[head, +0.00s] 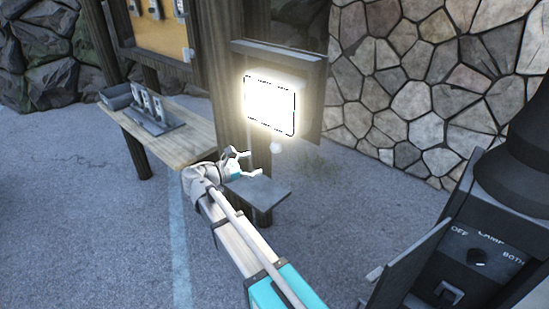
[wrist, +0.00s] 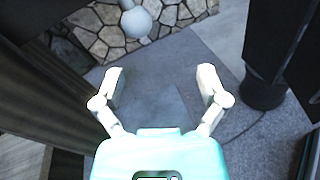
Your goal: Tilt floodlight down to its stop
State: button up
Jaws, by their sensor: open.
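The floodlight (head: 270,104) is lit and glows bright white on a dark panel fixed to a wooden post. A pale round knob (head: 277,148) hangs just below its lower edge. A grey ball-like knob on a short stem (wrist: 136,22) shows at the top of the wrist view, beyond the fingertips; it looks like the same knob. My gripper (head: 252,164) is open and empty, below and to the left of the floodlight, apart from it. In the wrist view both fingers (wrist: 160,84) are spread with nothing between them.
A small grey shelf (head: 262,192) lies below my gripper. A wooden bench (head: 180,140) with a dark rack stands to the left. A dark control box (head: 480,255) with a switch marked OFF, LAMP, BOTH is at right. A stone wall (head: 430,80) stands behind.

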aim_at(271, 149)
jog(key=a, duration=0.1)
jog(key=a+n+t, duration=0.1)
jog(key=a, duration=0.2)
jog(key=shift+s+r+n+b, duration=0.2)
jog(key=shift+r+n+b, duration=0.1)
jog(key=shift+d, duration=0.1)
jog(key=shift+r+x, duration=0.15)
jog(key=shift+x, duration=3.3)
jog(key=shift+r+x, duration=0.2)
jog(key=shift+x, duration=3.3)
jog(key=shift+c, duration=0.2)
